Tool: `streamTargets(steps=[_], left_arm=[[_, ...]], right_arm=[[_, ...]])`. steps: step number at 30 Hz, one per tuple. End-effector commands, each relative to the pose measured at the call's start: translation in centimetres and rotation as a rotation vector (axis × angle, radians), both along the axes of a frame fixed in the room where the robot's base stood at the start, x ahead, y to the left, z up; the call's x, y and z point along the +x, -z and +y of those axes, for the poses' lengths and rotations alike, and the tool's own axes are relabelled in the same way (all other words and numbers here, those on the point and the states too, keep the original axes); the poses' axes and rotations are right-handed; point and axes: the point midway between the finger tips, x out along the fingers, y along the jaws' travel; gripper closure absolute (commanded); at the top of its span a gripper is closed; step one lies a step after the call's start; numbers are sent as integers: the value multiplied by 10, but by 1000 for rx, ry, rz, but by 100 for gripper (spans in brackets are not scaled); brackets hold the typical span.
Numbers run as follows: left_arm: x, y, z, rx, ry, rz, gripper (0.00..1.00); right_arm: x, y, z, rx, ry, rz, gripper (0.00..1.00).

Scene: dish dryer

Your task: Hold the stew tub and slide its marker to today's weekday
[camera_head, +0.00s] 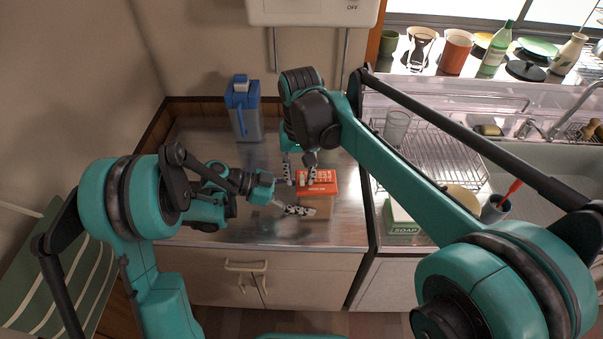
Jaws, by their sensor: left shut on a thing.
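A low tub with a red-orange top (322,178) carrying white markings and a brown front (318,212) stands on the steel counter; I take it as the stew tub. My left gripper (289,197) reaches in from the left and is shut on the tub's left side, one finger across its front. My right gripper (300,177) points down over the tub's upper left part, its fingers apart. A small pale spot shows between the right fingers. The marker and the weekday letters are too small to read, and the gripper fingers partly cover the tub.
A blue-lidded jug (243,113) stands at the back left of the counter (200,150). A wire dish rack (430,150) with a glass (396,128) is at the right. The counter's left part is clear.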

Motion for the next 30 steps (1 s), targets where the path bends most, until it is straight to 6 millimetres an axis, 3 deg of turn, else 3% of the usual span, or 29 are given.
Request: streamTargets(steps=[8, 21, 30], left_arm=[[0, 0, 1, 0, -1, 1, 94], [1, 0, 1, 0, -2, 0, 94], [1, 0, 1, 0, -2, 0, 94]], right_arm=[[0, -7, -1, -2, 1, 0, 68], [0, -94, -1, -1, 0, 0, 68], [0, -120, -1, -1, 0, 0, 68]])
